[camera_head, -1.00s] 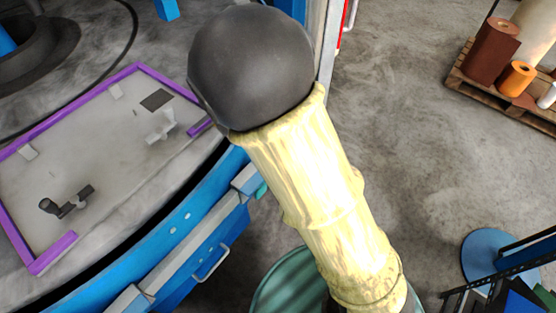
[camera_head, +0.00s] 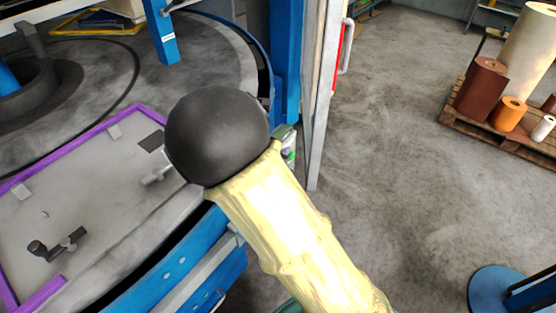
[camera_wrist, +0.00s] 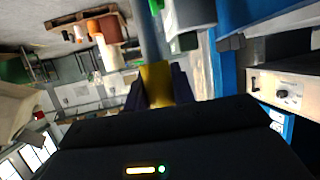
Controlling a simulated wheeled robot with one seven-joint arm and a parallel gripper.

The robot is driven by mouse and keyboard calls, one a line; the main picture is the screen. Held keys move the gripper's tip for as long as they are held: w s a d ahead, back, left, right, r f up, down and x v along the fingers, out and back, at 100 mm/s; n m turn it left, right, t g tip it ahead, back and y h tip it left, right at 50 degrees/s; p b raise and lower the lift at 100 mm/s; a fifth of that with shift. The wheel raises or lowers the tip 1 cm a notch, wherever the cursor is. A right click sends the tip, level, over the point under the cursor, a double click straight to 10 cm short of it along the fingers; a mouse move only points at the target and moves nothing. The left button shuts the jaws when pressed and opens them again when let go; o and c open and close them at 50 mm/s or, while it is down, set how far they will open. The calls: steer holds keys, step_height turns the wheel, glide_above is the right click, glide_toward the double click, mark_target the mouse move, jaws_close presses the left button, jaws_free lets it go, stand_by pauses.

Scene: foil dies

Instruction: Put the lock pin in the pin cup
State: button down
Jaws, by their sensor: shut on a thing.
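In the wrist view my gripper (camera_wrist: 158,90) is shut, its two dark fingers on either side of a yellow piece. A grey rod runs from that piece toward the top of the picture; together they look like the lock pin (camera_wrist: 156,76). The rod's far end is out of the picture. In the head view my sleeved arm hides the gripper and the pin. I cannot make out the pin cup for certain. A small green and white thing (camera_head: 288,148) shows partly behind my arm, by the blue post.
A grey plate with a purple border (camera_head: 88,128) lies on the round table at left, with a black latch-like part (camera_head: 58,243) on it. A blue drawer unit (camera_head: 215,285) stands below. A pallet with rolls (camera_head: 470,125) is at upper right. The floor between is clear.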

steer(key=shift+f+b, duration=0.3)
steer(key=shift+f, duration=1.55)
steer(key=c, duration=1.2)
jaws_free()
steer(key=shift+f, duration=0.1)
steer(key=shift+o, duration=0.2)
steer(key=p+v, duration=0.1)
steer(key=v, duration=1.1)
